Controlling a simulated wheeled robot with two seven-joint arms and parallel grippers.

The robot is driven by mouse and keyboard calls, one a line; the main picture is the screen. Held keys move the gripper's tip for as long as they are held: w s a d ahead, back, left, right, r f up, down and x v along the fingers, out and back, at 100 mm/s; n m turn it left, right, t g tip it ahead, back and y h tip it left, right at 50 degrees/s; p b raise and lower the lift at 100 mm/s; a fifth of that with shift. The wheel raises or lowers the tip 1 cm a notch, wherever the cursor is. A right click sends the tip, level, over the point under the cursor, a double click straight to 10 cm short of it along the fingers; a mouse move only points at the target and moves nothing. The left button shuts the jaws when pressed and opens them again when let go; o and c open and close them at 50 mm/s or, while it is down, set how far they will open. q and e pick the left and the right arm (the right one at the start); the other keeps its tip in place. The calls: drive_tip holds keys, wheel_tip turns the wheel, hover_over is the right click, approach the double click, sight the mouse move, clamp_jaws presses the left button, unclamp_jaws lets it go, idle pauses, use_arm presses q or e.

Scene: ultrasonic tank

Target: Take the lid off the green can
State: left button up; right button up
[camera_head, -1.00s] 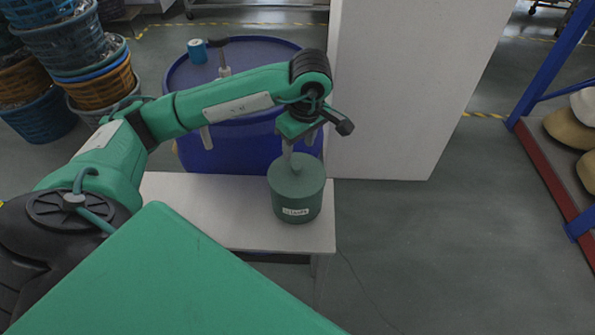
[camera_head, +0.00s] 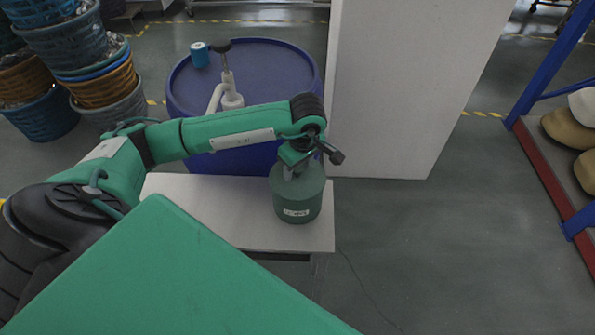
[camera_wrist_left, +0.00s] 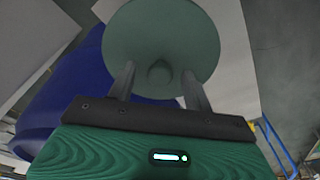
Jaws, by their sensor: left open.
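The green can (camera_head: 297,207) stands upright on the light table, with a white label on its front. Its round green lid (camera_head: 311,181) is on top, and in the left wrist view the lid (camera_wrist_left: 160,40) shows a small knob (camera_wrist_left: 159,73) in its middle. My left gripper (camera_head: 292,174) is above the can, pointing down at the lid. In the left wrist view its two fingers (camera_wrist_left: 158,82) are open, one on each side of the knob and apart from it. My right gripper is in neither view.
The light table (camera_head: 220,215) is bare left of the can. A blue drum (camera_head: 180,95) with a pump and a blue cup (camera_head: 199,54) stands behind. A white panel (camera_head: 390,90) rises behind the table at right. Stacked baskets (camera_head: 60,45) stand at far left.

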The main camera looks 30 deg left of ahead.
use_arm(q)
drive_tip(key=c, duration=1.1)
drive_tip(key=shift+o, duration=0.2)
drive_tip(key=shift+r, duration=0.1)
